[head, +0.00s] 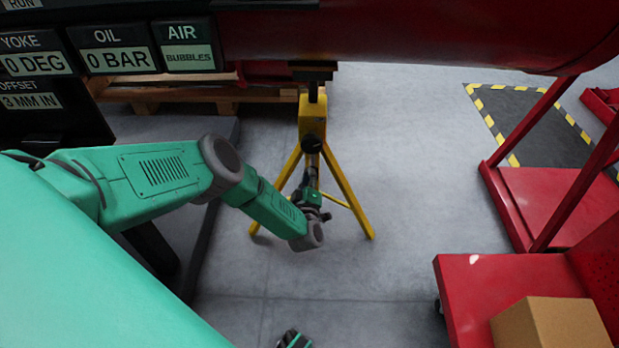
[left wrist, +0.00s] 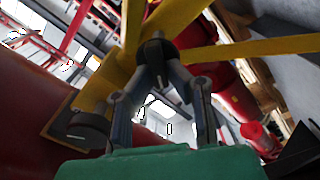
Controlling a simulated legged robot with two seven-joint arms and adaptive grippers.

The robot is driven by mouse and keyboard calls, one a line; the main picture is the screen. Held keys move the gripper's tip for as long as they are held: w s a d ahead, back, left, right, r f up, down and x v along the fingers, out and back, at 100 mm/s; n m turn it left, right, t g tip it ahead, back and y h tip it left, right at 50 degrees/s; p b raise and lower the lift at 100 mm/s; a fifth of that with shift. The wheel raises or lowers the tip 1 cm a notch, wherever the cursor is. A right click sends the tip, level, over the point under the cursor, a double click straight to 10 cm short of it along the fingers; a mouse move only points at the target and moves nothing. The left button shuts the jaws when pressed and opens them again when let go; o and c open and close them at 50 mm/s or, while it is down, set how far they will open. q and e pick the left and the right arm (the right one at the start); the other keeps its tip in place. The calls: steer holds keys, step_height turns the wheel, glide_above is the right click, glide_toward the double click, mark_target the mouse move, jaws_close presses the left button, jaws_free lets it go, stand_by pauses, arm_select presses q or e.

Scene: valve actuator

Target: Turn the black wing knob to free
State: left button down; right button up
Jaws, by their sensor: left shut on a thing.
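The black wing knob (head: 312,145) is on the yellow tripod stand (head: 313,118), just below its head block. My left gripper (head: 313,163) reaches it from below, with its fingertips at the knob. In the left wrist view the two grey fingers of my left gripper (left wrist: 158,66) come together on the black knob (left wrist: 155,47). The fingertips partly hide the knob, and I cannot tell its turn angle.
A large red cylinder (head: 420,35) lies over the stand. Black readout panels (head: 110,55) stand at upper left, showing yoke 0 DEG, oil 0 BAR, air BUBBLES. A red cart (head: 480,290) with a cardboard box (head: 553,322) is at lower right. Grey floor around the stand is clear.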

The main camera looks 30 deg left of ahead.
arm_select(q)
steer(key=shift+s+a+f+n, duration=0.1)
steer(key=shift+s+f+n, duration=0.2)
steer(key=shift+n, duration=0.3)
steer(key=c, duration=1.6)
jaws_free()
steer(key=shift+o, duration=0.2)
steer(key=shift+w+r, duration=0.1)
steer(key=v, duration=1.2)
steer(key=shift+a, duration=0.1)
